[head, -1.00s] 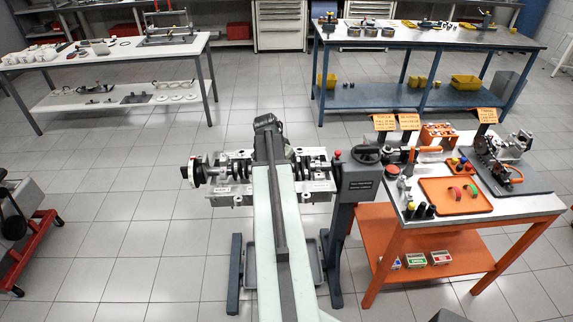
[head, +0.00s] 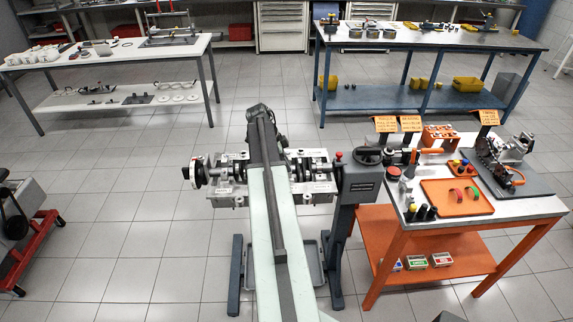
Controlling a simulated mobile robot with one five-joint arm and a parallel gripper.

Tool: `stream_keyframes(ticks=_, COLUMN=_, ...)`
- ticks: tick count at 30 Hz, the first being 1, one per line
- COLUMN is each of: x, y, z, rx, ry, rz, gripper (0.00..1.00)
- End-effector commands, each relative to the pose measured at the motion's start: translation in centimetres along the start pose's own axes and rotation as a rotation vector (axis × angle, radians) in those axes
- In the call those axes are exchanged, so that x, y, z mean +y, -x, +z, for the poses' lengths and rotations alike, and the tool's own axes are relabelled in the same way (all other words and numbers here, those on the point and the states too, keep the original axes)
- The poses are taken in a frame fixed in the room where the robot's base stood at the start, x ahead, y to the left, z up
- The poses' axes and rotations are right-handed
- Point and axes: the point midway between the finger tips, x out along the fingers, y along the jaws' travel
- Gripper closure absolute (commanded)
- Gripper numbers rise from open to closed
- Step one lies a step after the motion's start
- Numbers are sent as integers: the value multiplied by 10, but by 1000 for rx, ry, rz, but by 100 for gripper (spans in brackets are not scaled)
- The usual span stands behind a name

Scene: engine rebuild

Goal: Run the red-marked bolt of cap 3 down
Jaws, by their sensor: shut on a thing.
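The engine block (head: 317,187) sits on a stand in the middle of the head view, with the crankshaft and bearing caps along its top. My arm reaches over the block and covers its middle part. My gripper is hidden behind my own arm, so neither its jaws nor anything in them shows. Cap 3 and its red-marked bolt cannot be made out; the caps are small and partly covered. A dark round flange (head: 193,171) is at the left end of the crankshaft.
The grey engine stand (head: 357,190) has a post at right. An orange-framed bench (head: 400,215) stands close on the right, holding an orange tray (head: 440,207) and tools. A red trolley (head: 38,245) is at far left. Two benches stand behind; open floor lies between.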

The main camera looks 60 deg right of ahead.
Motion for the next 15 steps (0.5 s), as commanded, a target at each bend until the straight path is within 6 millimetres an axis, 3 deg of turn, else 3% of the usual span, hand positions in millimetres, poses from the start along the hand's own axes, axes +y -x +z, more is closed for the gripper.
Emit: stream_keyframes(ticks=15, x=-1, y=1, z=2, rx=-3, ry=-40, rz=16, gripper=100)
